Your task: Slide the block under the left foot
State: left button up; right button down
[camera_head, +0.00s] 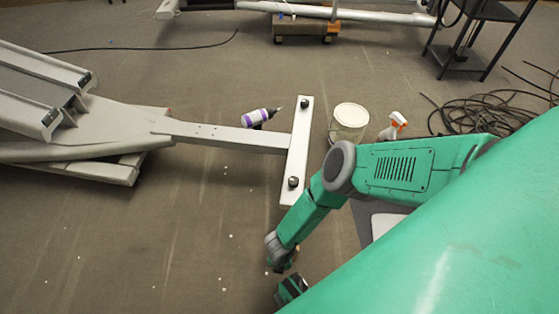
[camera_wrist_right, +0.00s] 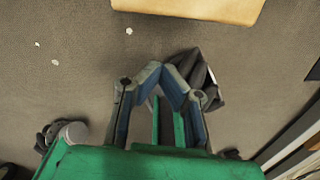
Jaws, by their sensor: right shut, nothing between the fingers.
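A white elliptical frame ends in a crossbar (camera_head: 298,150) with a dark round fitting near each end, one far (camera_head: 305,103) and one near (camera_head: 293,182). The feet under it are hidden. A tan, wood-coloured block (camera_wrist_right: 190,8) is cut off at the top of the right wrist view; I cannot make it out in the head view. My right gripper (camera_wrist_right: 163,78) is shut and empty, below the block in the picture and apart from it. In the head view my arm reaches from the right toward the floor in front of the crossbar. My left gripper is not in view.
A purple-and-white drill (camera_head: 259,116) lies by the beam. A white bucket (camera_head: 349,122) and spray bottle (camera_head: 393,126) stand right of the crossbar, with coiled cables (camera_head: 485,112) beyond. A dark object (camera_wrist_right: 203,80) sits beside my fingers. The left front floor is mostly clear.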

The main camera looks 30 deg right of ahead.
notch_tip(320, 180, down, 7)
jog(key=b, duration=0.4)
jog(key=shift+r, duration=0.1)
jog(key=shift+w+d+r+b, duration=0.1)
jog(key=shift+w+d+b, duration=0.65)
jog(key=shift+w, duration=0.2)
jog(key=shift+w+d+r, duration=0.1)
jog(key=shift+w+d, duration=0.4)
jog(key=shift+d, duration=0.05)
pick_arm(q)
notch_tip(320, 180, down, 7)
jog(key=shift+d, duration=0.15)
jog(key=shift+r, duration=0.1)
